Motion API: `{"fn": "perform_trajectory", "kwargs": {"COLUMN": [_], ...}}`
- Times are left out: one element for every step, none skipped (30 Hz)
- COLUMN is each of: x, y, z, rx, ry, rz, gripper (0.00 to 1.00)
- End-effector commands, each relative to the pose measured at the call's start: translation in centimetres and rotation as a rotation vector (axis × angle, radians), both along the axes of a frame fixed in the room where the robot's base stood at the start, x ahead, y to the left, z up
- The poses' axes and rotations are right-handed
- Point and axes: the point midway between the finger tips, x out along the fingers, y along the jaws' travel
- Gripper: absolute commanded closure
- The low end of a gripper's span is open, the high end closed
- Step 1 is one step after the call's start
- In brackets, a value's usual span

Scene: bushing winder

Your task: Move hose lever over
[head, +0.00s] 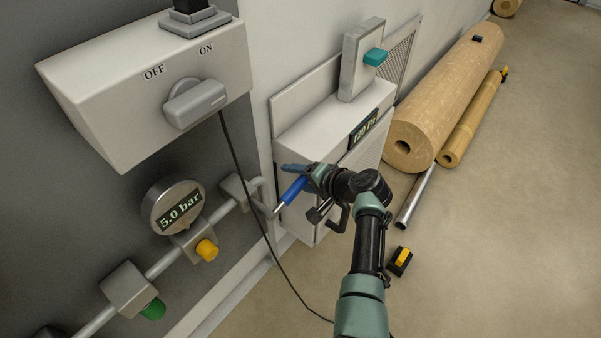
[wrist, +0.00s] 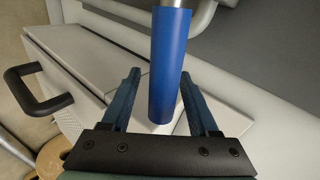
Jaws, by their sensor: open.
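The hose lever has a blue handle (head: 293,188) on a thin metal rod. It sticks out near the pipe at the left of the white cabinet. In the wrist view the blue handle (wrist: 168,65) stands upright in the picture, between my two fingers. My gripper (wrist: 166,85) is open, with a finger on each side of the handle and a visible gap at the left finger. In the head view my gripper (head: 302,180) is at the handle, and part of it is hidden behind my wrist.
A pipe with a 5.0 bar gauge (head: 174,207), a yellow knob (head: 207,250) and a green knob (head: 153,309) runs along the wall. An OFF/ON switch box (head: 150,90) is above. The white cabinet (head: 312,130) has a black handle (wrist: 35,90). Rolls (head: 450,95) lie on the floor.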

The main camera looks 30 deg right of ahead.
Motion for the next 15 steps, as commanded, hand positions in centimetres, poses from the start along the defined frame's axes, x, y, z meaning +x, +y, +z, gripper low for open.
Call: {"fn": "perform_trajectory", "kwargs": {"x": [-0.2, -0.3, -0.6, -0.9, -1.2, -1.7, -2.2, -2.7, -3.5, -4.1, -4.6, -5.4, -5.9, -6.5, -7.2], "y": [-0.1, -0.1, -0.2, -0.3, -0.3, -0.5, -0.6, -0.7, -0.9, -1.1, -1.2, -1.4, -1.5, -1.6, -1.8], "z": [0.2, 0.4, 0.6, 0.9, 1.1, 1.6, 1.9, 2.3, 2.8, 3.2, 3.6, 4.1, 4.5, 4.8, 5.2], "rx": [0.0, 0.0, 0.0, 0.0, 0.0, -0.001, 0.0, 0.0, -0.001, 0.0, 0.0, 0.0, 0.0, 0.0, 0.0], "ry": [0.0, 0.0, 0.0, 0.0, 0.0, -0.001, 0.001, 0.0, 0.0, 0.001, 0.001, 0.001, 0.001, 0.002, 0.002], "rz": [-0.001, -0.001, -0.001, -0.001, -0.001, -0.003, -0.003, -0.004, -0.005, -0.004, -0.004, -0.004, -0.004, -0.003, -0.004], "gripper": [0.39, 0.39, 0.39, 0.39, 0.39, 0.39, 0.39, 0.39, 0.39, 0.39, 0.39, 0.39, 0.39, 0.39, 0.39]}}
